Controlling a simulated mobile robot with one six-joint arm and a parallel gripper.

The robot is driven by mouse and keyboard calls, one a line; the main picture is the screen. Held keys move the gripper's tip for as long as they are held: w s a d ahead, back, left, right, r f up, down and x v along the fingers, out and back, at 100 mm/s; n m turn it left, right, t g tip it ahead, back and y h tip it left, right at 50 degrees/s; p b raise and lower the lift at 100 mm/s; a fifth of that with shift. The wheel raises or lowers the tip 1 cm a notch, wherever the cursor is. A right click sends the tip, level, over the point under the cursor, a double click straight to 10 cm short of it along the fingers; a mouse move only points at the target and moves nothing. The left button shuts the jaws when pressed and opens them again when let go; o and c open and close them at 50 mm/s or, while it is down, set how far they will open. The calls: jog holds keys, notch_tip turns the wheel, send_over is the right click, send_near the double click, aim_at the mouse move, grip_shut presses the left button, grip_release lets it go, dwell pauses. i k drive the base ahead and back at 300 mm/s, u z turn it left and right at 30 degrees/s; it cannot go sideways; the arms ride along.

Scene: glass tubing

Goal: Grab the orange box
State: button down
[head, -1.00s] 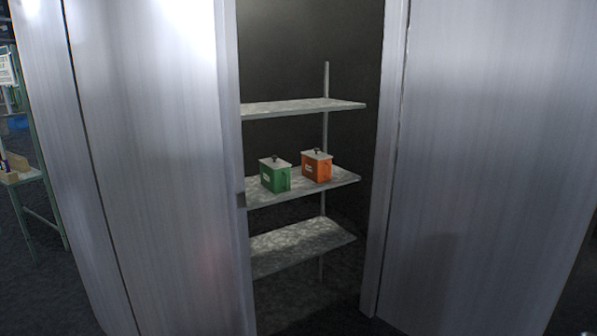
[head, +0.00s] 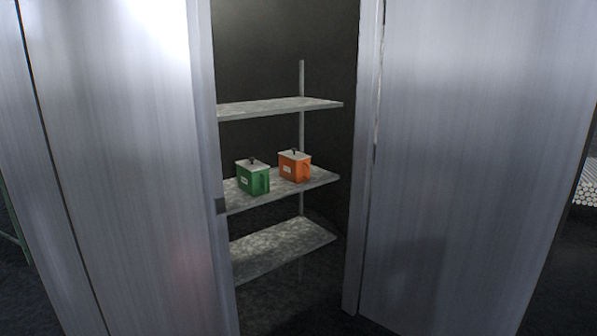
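The orange box (head: 294,167) stands upright on the middle shelf (head: 318,182) inside an open doorway. It has a pale lid with a dark knob, a small white label and a handle on its right side. A green box (head: 253,178) of the same shape stands to its left and a little nearer, close beside it. My gripper is not in view.
Metal wall panels flank the opening on the left (head: 120,170) and right (head: 450,170). An upper shelf (head: 280,107) and a lower shelf (head: 282,245) are empty. A stack of pale tubes (head: 586,192) shows at the far right edge.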

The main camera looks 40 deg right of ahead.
aim_at(297, 172)
jog(key=u, duration=0.85)
jog(key=k, duration=0.1)
jog(key=z, duration=2.1)
jog(key=k, duration=0.95)
jog(key=u, duration=0.15)
jog(key=i, duration=0.85)
jog(key=z, duration=0.05)
